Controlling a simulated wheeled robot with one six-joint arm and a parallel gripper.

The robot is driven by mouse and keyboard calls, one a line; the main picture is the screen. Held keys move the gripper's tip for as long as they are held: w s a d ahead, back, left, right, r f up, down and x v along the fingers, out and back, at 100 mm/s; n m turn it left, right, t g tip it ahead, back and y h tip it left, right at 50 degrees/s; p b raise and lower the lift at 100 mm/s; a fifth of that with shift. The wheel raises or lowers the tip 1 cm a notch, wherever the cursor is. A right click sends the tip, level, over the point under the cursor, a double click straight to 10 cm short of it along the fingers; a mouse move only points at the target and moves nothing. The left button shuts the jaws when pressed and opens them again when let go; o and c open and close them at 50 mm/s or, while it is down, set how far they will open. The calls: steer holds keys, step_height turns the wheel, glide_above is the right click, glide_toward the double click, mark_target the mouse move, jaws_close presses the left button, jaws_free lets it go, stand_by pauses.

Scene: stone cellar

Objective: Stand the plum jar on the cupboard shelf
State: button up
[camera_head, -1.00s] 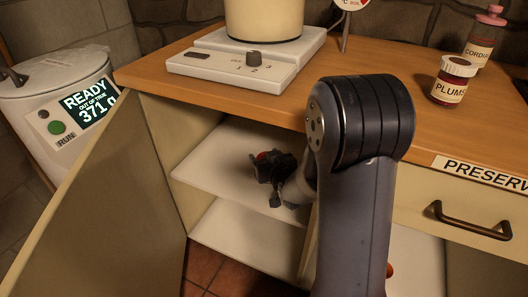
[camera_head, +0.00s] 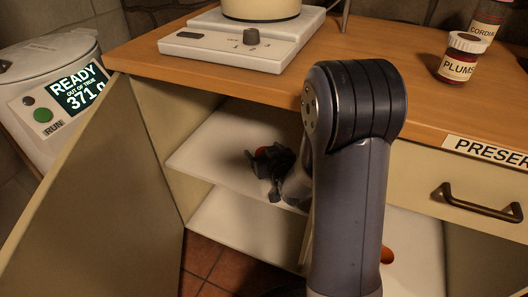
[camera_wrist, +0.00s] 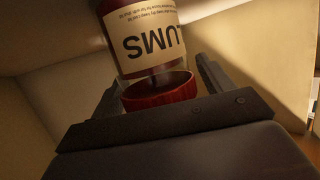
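A plum jar (camera_wrist: 150,38) with a red lid (camera_wrist: 160,92) fills the top middle of the wrist view. Its label appears upside down there. My gripper (camera_wrist: 158,75) has one finger on each side of the lid. Whether the fingers press on it or stand just clear is not plain. In the head view my gripper (camera_head: 272,168) is inside the open cupboard, over the upper shelf (camera_head: 205,155), with a bit of red beside it. My arm hides the right part of the shelf. A second jar labelled PLUMS (camera_head: 457,67) stands on the counter.
The cupboard door (camera_head: 85,200) stands open at the left. A cordial bottle (camera_head: 488,18) is behind the counter jar. A lower shelf (camera_head: 235,225) and a drawer handle (camera_head: 480,203) also show.

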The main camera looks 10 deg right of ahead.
steer(key=shift+o, duration=0.2)
steer(key=shift+s+r+p, duration=0.25)
steer(key=shift+r+p, duration=0.05)
steer(key=shift+p, duration=0.05)
steer(key=p+v, duration=0.1)
steer(key=v, duration=0.6)
steer(key=shift+p, duration=0.3)
steer(key=shift+f, duration=0.1)
